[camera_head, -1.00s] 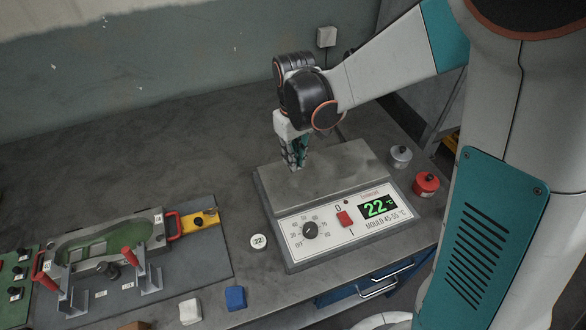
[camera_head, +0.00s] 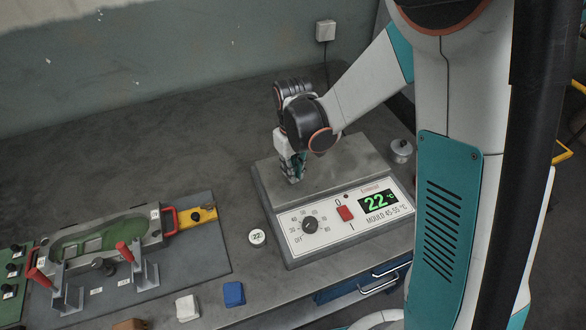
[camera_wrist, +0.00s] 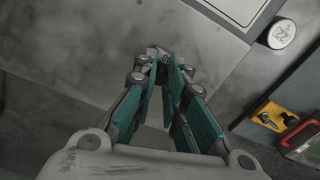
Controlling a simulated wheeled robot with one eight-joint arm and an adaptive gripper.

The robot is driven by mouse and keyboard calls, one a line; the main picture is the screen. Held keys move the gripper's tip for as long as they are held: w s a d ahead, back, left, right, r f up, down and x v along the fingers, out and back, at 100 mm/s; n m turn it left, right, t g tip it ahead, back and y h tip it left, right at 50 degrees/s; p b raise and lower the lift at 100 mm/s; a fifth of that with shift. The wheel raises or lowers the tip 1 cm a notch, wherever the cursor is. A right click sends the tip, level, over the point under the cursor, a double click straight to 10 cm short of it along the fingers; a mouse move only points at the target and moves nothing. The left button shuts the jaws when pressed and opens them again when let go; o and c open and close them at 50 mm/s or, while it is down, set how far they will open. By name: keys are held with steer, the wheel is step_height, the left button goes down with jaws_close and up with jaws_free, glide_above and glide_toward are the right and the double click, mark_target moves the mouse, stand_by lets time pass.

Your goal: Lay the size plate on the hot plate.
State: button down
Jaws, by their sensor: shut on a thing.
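The hot plate (camera_head: 345,162) is a grey box with a flat metal top. Its front panel has a dial, a red switch and a green display reading 22. My gripper (camera_head: 295,179) points down at the left part of that top. In the wrist view my gripper (camera_wrist: 165,62) is shut on a small dark grey piece with a pale mark, which I take for the size plate (camera_wrist: 164,54). The fingers hide most of it. I cannot tell whether it touches the hot plate's top.
A round white disc marked 22 (camera_head: 257,237) lies left of the hot plate. A sole mould (camera_head: 105,238) with red handles sits on a grey board at the left. White (camera_head: 187,307) and blue (camera_head: 234,294) blocks lie at the front. A grey knobbed weight (camera_head: 401,150) stands at right.

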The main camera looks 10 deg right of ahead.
steer(key=c, duration=1.6)
jaws_free()
steer(key=shift+c, duration=0.2)
step_height(320, 180, up, 12)
steer(key=p, duration=0.3)
steer(key=s+d+r+m+t, duration=0.2)
steer(key=s+d+r, duration=0.3)
steer(key=s, duration=0.3)
steer(key=s+d+r+m+t, duration=0.3)
steer(key=s+d+r+t, duration=0.2)
steer(key=s, duration=0.3)
steer(key=shift+s+d+r, duration=0.25)
steer(key=shift+s+r, duration=0.05)
steer(key=shift+r, duration=0.2)
